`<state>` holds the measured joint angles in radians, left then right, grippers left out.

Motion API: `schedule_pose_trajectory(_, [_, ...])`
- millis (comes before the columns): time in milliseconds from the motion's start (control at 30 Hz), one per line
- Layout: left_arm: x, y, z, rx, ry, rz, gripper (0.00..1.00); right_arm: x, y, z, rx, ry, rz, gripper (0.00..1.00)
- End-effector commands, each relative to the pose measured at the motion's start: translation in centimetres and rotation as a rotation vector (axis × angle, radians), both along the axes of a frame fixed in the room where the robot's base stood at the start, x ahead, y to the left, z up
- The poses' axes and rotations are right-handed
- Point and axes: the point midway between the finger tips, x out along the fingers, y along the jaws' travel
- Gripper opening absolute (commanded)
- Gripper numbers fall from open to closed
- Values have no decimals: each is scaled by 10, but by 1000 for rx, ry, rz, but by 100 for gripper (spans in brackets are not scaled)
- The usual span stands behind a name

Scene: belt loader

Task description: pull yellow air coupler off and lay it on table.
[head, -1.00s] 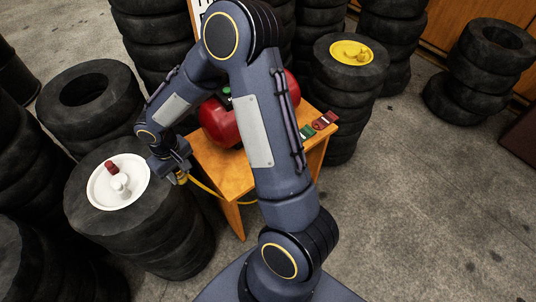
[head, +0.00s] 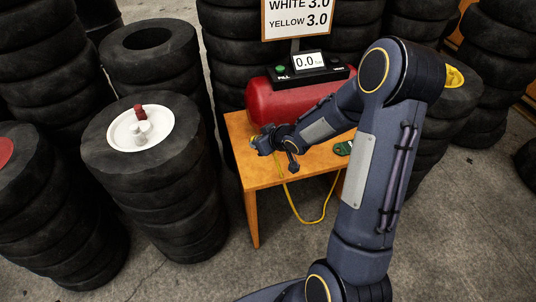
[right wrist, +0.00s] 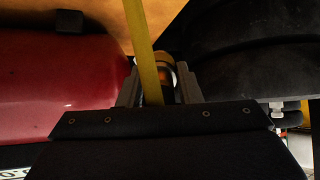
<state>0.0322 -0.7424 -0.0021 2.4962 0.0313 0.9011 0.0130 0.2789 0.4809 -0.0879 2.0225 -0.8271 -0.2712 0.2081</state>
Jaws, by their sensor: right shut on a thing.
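My right gripper (head: 264,144) is over the left part of the wooden table (head: 251,173). In the right wrist view, the right gripper (right wrist: 160,88) is shut on the yellow air coupler (right wrist: 168,72), whose brass-coloured end shows between the fingers. The yellow hose (right wrist: 147,48) crosses in front of the coupler. In the head view, the hose (head: 296,212) hangs in a loop past the table's front edge. The gripper hides most of the coupler there, and I cannot tell whether the coupler touches the table. My left gripper is not in view.
A red tank (head: 275,100) with a display reading 0.0 (head: 304,61) stands at the table's back. A green piece (head: 343,148) lies right of the gripper. A tyre stack with a white rim (head: 119,134) and red cap stands left. Other tyre stacks surround the table.

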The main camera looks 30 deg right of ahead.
Motion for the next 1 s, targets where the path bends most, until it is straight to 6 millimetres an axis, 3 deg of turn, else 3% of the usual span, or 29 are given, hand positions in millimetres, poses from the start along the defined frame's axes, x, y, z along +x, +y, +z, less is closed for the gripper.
schedule_pose_trajectory(67, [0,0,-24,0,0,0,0,-1,-8,-18,13,-56,12,0])
schedule_pose_trajectory(300, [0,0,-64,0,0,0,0,-3,-20,-31,52,-222,73,0])
schedule_pose_trajectory(633, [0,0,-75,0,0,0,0,-6,-22,-34,67,-270,95,0])
schedule_pose_trajectory(1000, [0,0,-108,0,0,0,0,-6,-22,-68,66,-268,94,0])
